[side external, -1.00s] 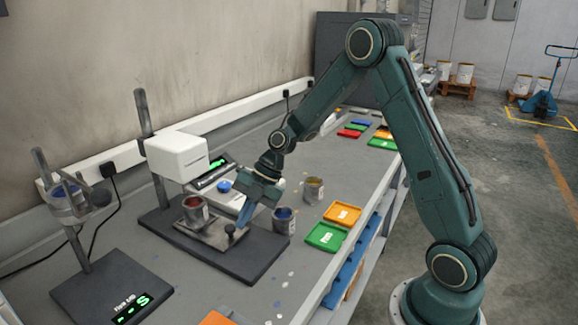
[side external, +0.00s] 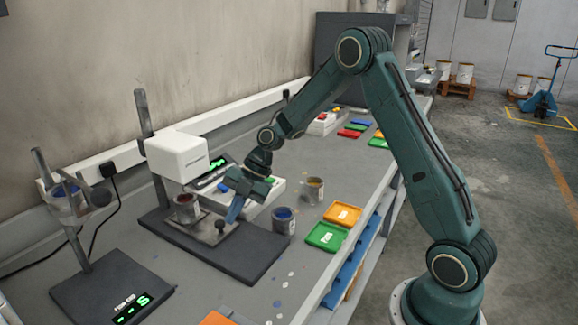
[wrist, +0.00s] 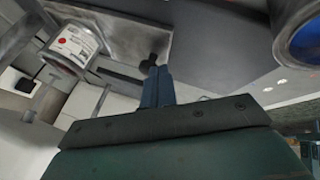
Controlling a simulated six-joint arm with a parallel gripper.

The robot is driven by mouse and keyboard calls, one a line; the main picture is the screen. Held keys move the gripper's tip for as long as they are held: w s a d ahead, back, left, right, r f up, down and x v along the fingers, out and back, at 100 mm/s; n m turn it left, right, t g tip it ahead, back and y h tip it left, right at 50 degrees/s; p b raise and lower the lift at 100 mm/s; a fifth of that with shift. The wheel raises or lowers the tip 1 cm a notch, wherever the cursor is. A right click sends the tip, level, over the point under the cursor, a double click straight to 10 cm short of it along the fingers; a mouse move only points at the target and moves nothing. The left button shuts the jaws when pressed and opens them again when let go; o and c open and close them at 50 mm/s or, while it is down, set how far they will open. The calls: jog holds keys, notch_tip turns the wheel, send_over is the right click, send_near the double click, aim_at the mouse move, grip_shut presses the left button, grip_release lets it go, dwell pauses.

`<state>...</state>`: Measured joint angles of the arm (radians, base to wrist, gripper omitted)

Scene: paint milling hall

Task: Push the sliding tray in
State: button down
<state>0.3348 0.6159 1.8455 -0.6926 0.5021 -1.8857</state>
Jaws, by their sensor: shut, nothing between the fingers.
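The sliding tray (side external: 206,234) is a grey metal plate on a dark base (side external: 240,252), partly under a white machine head (side external: 178,157). A paint can (side external: 187,209) stands upright on the tray; its white label shows in the wrist view (wrist: 77,44). A dark knob (side external: 219,226) rises at the tray's near end, and in the wrist view (wrist: 151,62) it is just beyond my fingertips. My gripper (side external: 233,217) is shut and empty, its blue fingers (wrist: 155,84) pointing down at the knob's near side. Whether they touch it is hard to tell.
A can with blue paint (side external: 284,221) stands close to the base on the right, with another can (side external: 314,190) behind it. Orange (side external: 342,214) and green (side external: 326,237) trays lie farther right. A stand with a display (side external: 112,290) is at front left.

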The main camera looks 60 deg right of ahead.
jog(key=shift+s+d+r, duration=0.1)
jog(key=shift+s+d, duration=0.15)
jog(key=shift+s, duration=0.15)
jog(key=s, duration=0.1)
jog(key=s+d, duration=0.1)
jog(key=r, duration=0.1)
jog(key=shift+s+d, duration=0.25)
jog(key=shift+s, duration=0.15)
jog(key=v, duration=0.9)
jog(key=shift+r, duration=0.2)
jog(key=s+a+r+m+h, duration=0.4)
jog(key=s+a+r+m, duration=0.35)
jog(key=s+m, duration=0.35)
jog(key=s+r+m+t+h, duration=0.1)
jog(key=s+m+t+h, duration=0.1)
jog(key=s+m, duration=0.9)
jog(key=shift+s+r+t, duration=0.25)
jog(key=shift+s+t, duration=0.15)
jog(key=shift+s, duration=0.9)
jog(key=shift+d, duration=0.1)
